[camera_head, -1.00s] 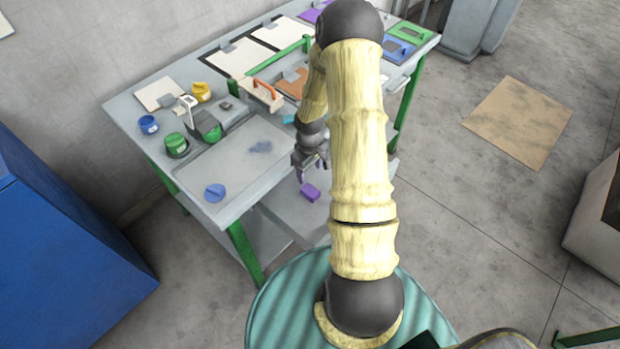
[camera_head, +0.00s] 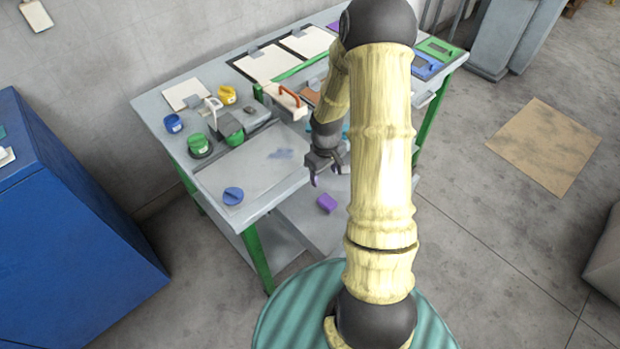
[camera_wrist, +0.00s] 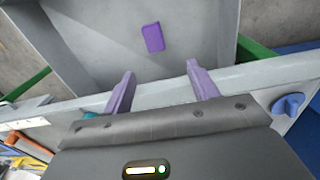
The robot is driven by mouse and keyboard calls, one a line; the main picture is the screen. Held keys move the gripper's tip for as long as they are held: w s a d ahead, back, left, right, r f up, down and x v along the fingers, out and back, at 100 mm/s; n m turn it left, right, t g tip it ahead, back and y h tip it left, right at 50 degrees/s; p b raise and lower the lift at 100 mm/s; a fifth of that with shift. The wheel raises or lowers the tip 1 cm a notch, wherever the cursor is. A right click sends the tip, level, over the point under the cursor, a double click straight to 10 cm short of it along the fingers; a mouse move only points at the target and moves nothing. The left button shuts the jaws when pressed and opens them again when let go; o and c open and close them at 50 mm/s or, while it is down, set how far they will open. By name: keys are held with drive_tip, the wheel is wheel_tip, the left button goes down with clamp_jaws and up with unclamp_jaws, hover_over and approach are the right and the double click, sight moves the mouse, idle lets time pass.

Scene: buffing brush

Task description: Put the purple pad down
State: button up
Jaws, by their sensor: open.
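The purple pad (camera_head: 327,203) is a small block lying on the grey lower shelf (camera_head: 297,215), below the front edge of the workbench top. It also shows in the wrist view (camera_wrist: 153,37), lying on the grey surface beyond the fingertips. My gripper (camera_head: 327,178) is near the bench's front edge, above the pad and apart from it. In the wrist view, the two purple fingers of my gripper (camera_wrist: 161,70) are spread wide with nothing between them.
The grey bench top (camera_head: 262,172) has a blue round-handled item (camera_head: 233,196) near its front corner. Green, blue and yellow pots stand at the back left. An orange-handled float (camera_head: 286,97) stands mid-bench. A blue cabinet (camera_head: 70,230) is at left.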

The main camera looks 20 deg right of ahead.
drive_tip(key=s+a+r+m+t, duration=0.1)
drive_tip(key=s+a+r, duration=0.5)
drive_tip(key=r, duration=0.2)
drive_tip(key=s+a+r+m+t, duration=0.1)
drive_tip(key=s+a+r+m, duration=0.1)
drive_tip(key=s+a+r, duration=0.3)
wheel_tip(320, 180, up, 4)
drive_tip(key=shift+s+a+r+m, duration=0.15)
drive_tip(key=shift+s+a+m, duration=0.2)
drive_tip(key=shift+s, duration=0.25)
drive_tip(key=shift+o, duration=0.5)
drive_tip(key=shift+w+d, duration=0.1)
drive_tip(key=shift+w, duration=0.2)
drive_tip(key=w+d+f+n+g+b, duration=0.2)
drive_tip(key=w+d+f+n+b, duration=0.1)
drive_tip(key=w+d+f, duration=0.9)
wheel_tip(320, 180, down, 3)
drive_tip(key=shift+w+d+f+n, duration=0.1)
drive_tip(key=shift+w+d+n, duration=0.15)
drive_tip(key=shift+d+n, duration=0.4)
